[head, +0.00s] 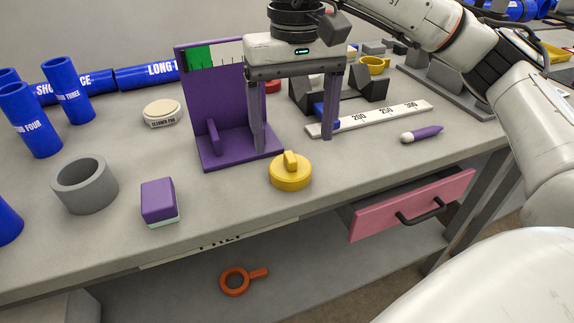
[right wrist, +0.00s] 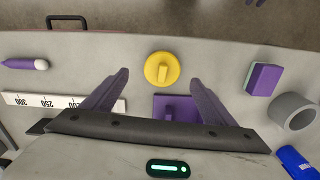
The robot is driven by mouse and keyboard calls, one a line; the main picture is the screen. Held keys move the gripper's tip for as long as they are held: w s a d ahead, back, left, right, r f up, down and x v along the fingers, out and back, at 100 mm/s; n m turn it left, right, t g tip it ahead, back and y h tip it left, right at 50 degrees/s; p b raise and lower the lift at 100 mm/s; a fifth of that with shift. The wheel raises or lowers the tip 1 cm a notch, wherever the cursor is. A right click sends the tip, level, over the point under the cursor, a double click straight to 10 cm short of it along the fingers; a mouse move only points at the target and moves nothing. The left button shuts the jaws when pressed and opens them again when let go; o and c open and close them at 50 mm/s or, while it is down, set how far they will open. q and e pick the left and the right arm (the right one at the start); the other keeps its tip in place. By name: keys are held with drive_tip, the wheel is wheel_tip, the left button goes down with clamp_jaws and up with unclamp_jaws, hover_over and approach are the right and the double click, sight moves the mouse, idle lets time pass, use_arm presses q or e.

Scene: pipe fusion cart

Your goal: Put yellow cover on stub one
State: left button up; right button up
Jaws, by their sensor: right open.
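The yellow cover (head: 291,175), a round cap with a raised grip bar, lies on the table near the front edge. It also shows in the right wrist view (right wrist: 161,69), ahead of and between the fingertips. My right gripper (head: 294,143) is open and empty above the table, behind the cover and apart from it. Upright blue stubs stand at the left, one marked four (head: 32,125) and one marked three (head: 69,92). Another blue piece (head: 8,222) is cut off at the left edge, its label unseen. I cannot make out which is stub one. My left gripper is not in view.
A purple stand (head: 212,110) is close beside the right gripper. A grey ring (head: 85,187) and a purple block (head: 160,201) lie left of the cover. A white ruler (head: 385,115) and purple marker (head: 422,133) lie right. A pink drawer (head: 412,207) juts out below.

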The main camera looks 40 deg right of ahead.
sight(290, 156)
drive_tip(key=shift+w+a+f, duration=0.1)
drive_tip(key=shift+f, duration=1.45)
drive_tip(key=shift+w+a+f, duration=0.1)
drive_tip(key=shift+f, duration=1.45)
drive_tip(key=shift+r, duration=0.1)
drive_tip(key=c, duration=1.1)
